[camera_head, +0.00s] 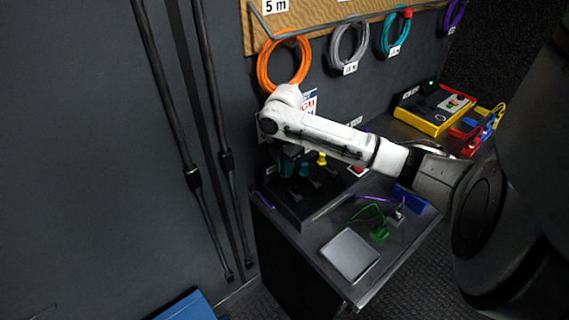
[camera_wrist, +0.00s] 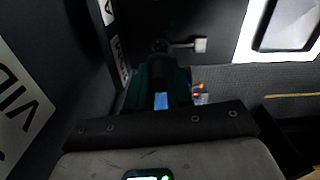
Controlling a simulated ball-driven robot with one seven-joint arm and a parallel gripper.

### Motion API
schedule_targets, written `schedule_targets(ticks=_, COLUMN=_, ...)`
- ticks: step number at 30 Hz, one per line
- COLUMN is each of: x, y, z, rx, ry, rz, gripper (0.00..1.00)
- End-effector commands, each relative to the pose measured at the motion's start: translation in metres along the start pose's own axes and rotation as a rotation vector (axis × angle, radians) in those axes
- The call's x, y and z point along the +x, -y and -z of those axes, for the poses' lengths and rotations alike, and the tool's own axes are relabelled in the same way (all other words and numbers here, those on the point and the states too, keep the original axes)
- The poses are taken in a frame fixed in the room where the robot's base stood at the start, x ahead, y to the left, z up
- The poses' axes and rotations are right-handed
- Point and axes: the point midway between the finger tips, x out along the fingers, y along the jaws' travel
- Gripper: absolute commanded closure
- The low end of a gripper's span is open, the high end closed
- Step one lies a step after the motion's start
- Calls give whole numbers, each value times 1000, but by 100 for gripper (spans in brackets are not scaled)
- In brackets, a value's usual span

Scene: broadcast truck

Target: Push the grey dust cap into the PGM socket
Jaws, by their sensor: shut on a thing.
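My gripper (camera_head: 287,163) reaches down-left to the dark panel at the back of the desk, mostly hidden below my white forearm in the head view. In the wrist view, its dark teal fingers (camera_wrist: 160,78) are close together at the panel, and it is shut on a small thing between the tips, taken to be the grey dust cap. The cap is too dark and covered to make out. A dark round shape with a short grey tab (camera_wrist: 200,45) shows just beyond the tips. I cannot tell whether it is the PGM socket.
A grey square pad (camera_head: 349,255), a green cable (camera_head: 379,233) and a blue box (camera_head: 409,198) lie on the desk. Coiled cables, one orange (camera_head: 262,68), hang above. A yellow case (camera_head: 434,108) stands right.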

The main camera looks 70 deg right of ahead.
Motion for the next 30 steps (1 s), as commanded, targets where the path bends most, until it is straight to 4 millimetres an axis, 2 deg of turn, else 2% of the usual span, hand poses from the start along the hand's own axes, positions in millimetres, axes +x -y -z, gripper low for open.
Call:
schedule_targets(ticks=3, x=14, y=0, z=0, rx=0, ry=-1, rz=0, gripper=94)
schedule_targets(ticks=9, x=24, y=0, z=0, rx=0, ry=0, rz=-1, gripper=94)
schedule_targets(ticks=30, x=24, y=0, z=0, rx=1, ry=-1, rz=0, gripper=94)
